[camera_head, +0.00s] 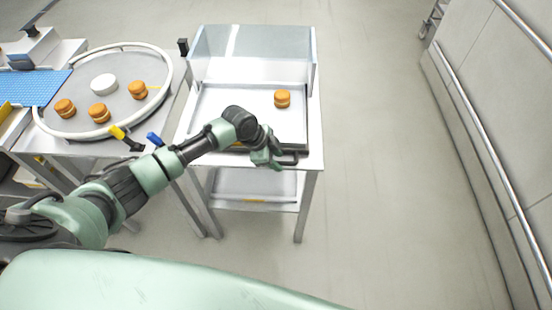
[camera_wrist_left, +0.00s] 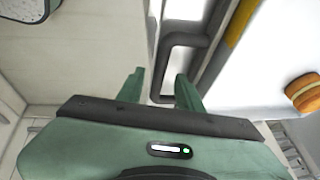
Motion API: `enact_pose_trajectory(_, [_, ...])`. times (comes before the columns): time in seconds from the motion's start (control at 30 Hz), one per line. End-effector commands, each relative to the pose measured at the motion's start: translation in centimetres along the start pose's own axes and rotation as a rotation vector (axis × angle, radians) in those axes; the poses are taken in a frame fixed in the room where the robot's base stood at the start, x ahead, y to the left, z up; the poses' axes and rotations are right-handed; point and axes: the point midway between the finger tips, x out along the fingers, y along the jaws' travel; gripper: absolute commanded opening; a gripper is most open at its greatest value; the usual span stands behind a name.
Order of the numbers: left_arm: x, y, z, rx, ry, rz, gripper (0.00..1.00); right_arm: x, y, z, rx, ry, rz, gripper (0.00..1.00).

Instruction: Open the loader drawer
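The loader drawer (camera_head: 215,105) is a pale, shallow tray on a white metal table, with a clear cover (camera_head: 252,50) at its far end. One filled round (camera_head: 282,99) sits in it. A dark handle (camera_head: 289,160) is at its front edge. It also shows in the left wrist view (camera_wrist_left: 158,62) as a bent dark bar. My left gripper (camera_head: 268,160) is at the drawer's front edge, by the handle. In the left wrist view its two green fingers (camera_wrist_left: 158,88) are apart, with the handle bar between or just beyond their tips. My right gripper is not in view.
At the left stands a round turntable (camera_head: 85,125) with a pale rim, several filled rounds and a white disc (camera_head: 104,84). A blue mat (camera_head: 35,87) lies beside it. A lower shelf (camera_head: 250,185) is under the drawer. The floor to the right is clear up to a railed wall.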

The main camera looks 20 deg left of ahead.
Motion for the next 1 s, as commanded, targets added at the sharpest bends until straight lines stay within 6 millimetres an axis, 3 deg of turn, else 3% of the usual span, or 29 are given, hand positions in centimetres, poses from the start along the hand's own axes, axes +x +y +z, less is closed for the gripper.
enact_pose_trajectory(0.27, [-0.9,0.0,0.1,0.0,-0.002,-0.001,0.36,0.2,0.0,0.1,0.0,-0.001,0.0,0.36])
enact_pose_trajectory(0.7, [-7.3,-0.1,0.0,0.001,0.0,-0.002,0.36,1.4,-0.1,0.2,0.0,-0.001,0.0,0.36])
enact_pose_trajectory(1.0, [-7.8,0.0,0.0,0.0,-0.001,0.001,0.36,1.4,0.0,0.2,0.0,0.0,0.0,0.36])
